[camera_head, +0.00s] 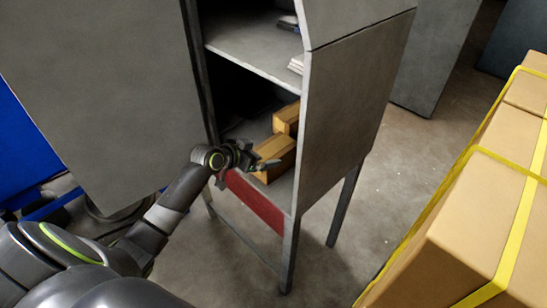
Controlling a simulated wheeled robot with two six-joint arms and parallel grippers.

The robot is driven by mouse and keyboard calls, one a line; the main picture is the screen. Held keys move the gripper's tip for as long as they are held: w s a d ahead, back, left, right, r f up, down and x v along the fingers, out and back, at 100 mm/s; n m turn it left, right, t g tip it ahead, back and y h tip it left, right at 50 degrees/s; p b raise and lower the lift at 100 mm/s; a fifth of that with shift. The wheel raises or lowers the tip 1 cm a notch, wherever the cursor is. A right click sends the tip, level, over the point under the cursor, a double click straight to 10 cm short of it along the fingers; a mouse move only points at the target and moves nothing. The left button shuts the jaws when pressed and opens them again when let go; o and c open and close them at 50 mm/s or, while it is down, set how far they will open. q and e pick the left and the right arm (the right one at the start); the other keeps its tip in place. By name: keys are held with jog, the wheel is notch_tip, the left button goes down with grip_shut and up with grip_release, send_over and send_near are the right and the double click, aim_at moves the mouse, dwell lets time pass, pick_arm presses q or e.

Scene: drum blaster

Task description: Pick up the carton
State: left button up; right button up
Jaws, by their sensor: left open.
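Two brown cartons lie on the lower shelf of the grey metal cabinet, one nearer carton (275,156) and one farther back (287,119). I cannot tell which one the task means. My left gripper (262,168) is open at the cabinet's opening, just left of the nearer carton and partly in front of it. Whether a finger touches the carton cannot be made out. My right gripper does not show.
The cabinet's open door (95,95) stands on the left and its side panel (345,115) on the right. A red strip (254,203) runs below the shelf. Large strapped boxes (480,220) stand at the right. Bare floor (380,200) lies between.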

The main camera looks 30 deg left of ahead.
aim_at(271, 149)
pick_arm(q)
jog(key=shift+x, duration=2.15)
jog(key=shift+d+r, duration=0.2)
jog(key=c, duration=1.5)
jog(key=shift+w+r, duration=0.1)
jog(key=shift+r, duration=0.1)
